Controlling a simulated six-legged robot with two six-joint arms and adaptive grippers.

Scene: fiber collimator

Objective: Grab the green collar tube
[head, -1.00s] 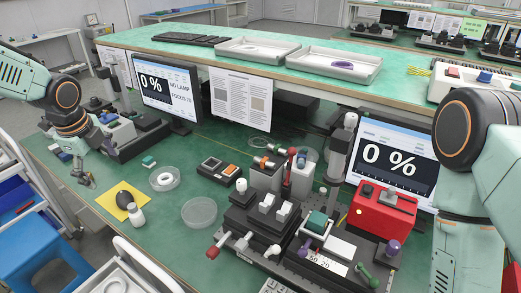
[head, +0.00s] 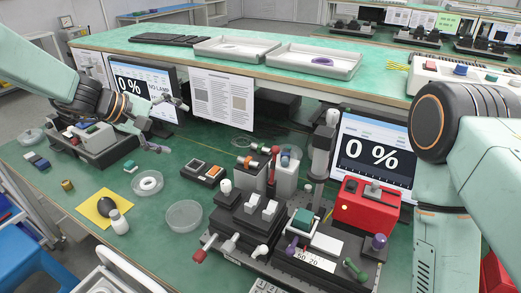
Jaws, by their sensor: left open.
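A dark green tube-like piece (head: 355,268) lies tilted at the front right of the black fixture on the bench. It looks like the green collar tube, but it is small and I cannot be sure. A purple-ended piece (head: 292,246) is to its left, beside a green-topped block (head: 303,221). My left gripper (head: 170,125) is open and empty, in front of the left monitor, well away from the green piece. My right gripper is not in view; only my right arm shows at the right.
A red box (head: 366,212) stands behind the green piece, in front of the right monitor (head: 372,150). Clear round dishes (head: 184,216) and a yellow pad (head: 95,212) are at left.

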